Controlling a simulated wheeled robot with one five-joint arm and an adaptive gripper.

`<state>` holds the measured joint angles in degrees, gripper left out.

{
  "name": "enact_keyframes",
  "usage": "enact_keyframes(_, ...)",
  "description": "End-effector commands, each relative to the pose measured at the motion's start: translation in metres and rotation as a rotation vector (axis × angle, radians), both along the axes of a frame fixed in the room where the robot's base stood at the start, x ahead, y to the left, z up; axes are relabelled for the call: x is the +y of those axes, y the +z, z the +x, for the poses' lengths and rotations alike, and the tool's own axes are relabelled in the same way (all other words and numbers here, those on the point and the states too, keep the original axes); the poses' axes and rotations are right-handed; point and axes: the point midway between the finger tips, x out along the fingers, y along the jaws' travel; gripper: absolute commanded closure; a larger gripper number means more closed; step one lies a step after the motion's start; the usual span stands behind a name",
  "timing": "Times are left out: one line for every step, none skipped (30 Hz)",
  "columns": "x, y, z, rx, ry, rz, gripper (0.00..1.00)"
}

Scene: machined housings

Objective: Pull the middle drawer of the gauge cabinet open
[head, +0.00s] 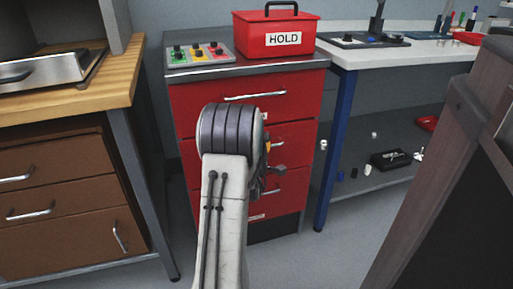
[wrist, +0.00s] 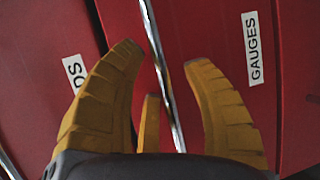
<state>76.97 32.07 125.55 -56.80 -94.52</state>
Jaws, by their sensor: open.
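The gauge cabinet (head: 185,130) is red with a grey top and stands in the middle of the head view, its drawers stacked. The middle drawer (head: 295,133) is partly hidden behind my arm and looks flush with the front. The fingers are open on either side of the bar, with gaps showing. In the head view, my gripper (head: 272,170) is mostly hidden by my own arm.
A red HOLD box (head: 275,37) and a button panel (head: 198,52) stand on the cabinet. A wooden workbench (head: 70,95) with drawers is at left. A white bench (head: 385,52) with a blue leg is at right. Floor shows in front of the cabinet.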

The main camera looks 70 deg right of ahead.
Motion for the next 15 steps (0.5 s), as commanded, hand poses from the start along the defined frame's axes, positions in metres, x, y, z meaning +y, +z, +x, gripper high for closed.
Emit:
enact_keyframes(0.0,0.0,0.0,0.0,0.0,0.0,0.55)
enact_keyframes(0.0,0.0,0.0,0.0,0.0,0.0,0.53)
enact_keyframes(0.0001,0.0,0.0,0.0,0.0,0.0,0.57)
enact_keyframes(0.0001,0.0,0.0,0.0,0.0,0.0,0.59)
enact_keyframes(0.0001,0.0,0.0,0.0,0.0,0.0,0.62)
enact_keyframes(0.0001,0.0,0.0,0.0,0.0,0.0,0.66)
enact_keyframes(0.0001,0.0,0.0,0.0,0.0,0.0,0.68)
enact_keyframes(0.0001,0.0,0.0,0.0,0.0,0.0,0.71)
enact_keyframes(0.0002,0.0,0.0,0.0,0.0,0.0,0.75)
enact_keyframes(0.0002,0.0,0.0,0.0,0.0,0.0,0.77)
enact_keyframes(0.0002,0.0001,0.0,0.0,0.0,0.0,0.8)
enact_keyframes(0.0002,0.0001,0.0,0.0,0.0,0.0,0.83)
enact_keyframes(0.0002,0.0001,0.0,0.0,0.0,0.0,0.86)
enact_keyframes(0.0002,0.0001,0.0,0.0,0.0,0.0,0.89)
enact_keyframes(0.0002,0.0,0.0,0.0,0.0,0.0,0.92)
